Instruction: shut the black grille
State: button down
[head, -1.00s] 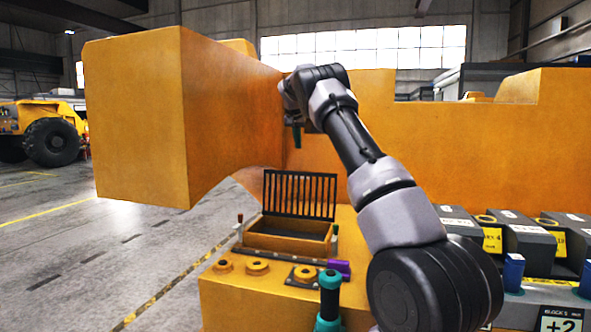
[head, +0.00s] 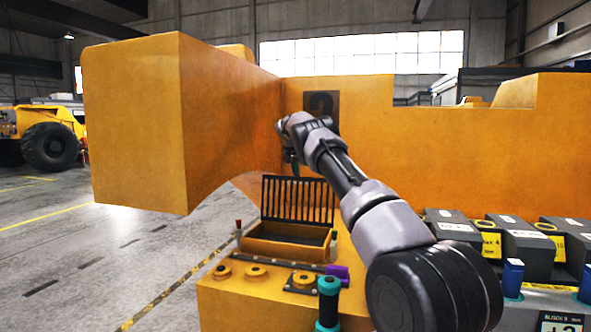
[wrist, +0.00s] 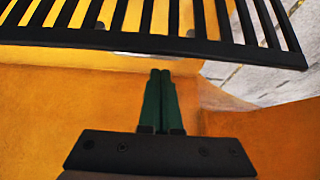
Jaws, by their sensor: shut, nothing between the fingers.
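The black grille (head: 298,199) stands open, nearly upright, at the back of a shallow orange box (head: 282,250) with a dark inside. In the wrist view the grille's bars and thick edge bar (wrist: 150,44) cross the top of the picture. My gripper (head: 295,168) is at the grille's top edge in the head view. In the wrist view its two green fingers (wrist: 160,73) are pressed together and empty, and their tips end just short of the edge bar. I cannot tell whether they touch it.
Yellow knobs (head: 256,272), a purple block (head: 338,274) and a teal-topped handle (head: 328,288) stand in front of the box. Large orange castings (head: 135,125) rise at left and behind. Grey blocks (head: 455,228) line the right. Open floor lies left.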

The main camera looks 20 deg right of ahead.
jog(key=shift+s+a+r, duration=0.4)
jog(key=shift+r, duration=0.1)
jog(key=shift+s+a+r, duration=0.1)
jog(key=shift+s+a, duration=0.25)
jog(key=shift+s, duration=0.25)
jog(key=shift+s+a, duration=0.35)
jog(key=shift+s, duration=0.2)
jog(key=shift+s+a, duration=0.1)
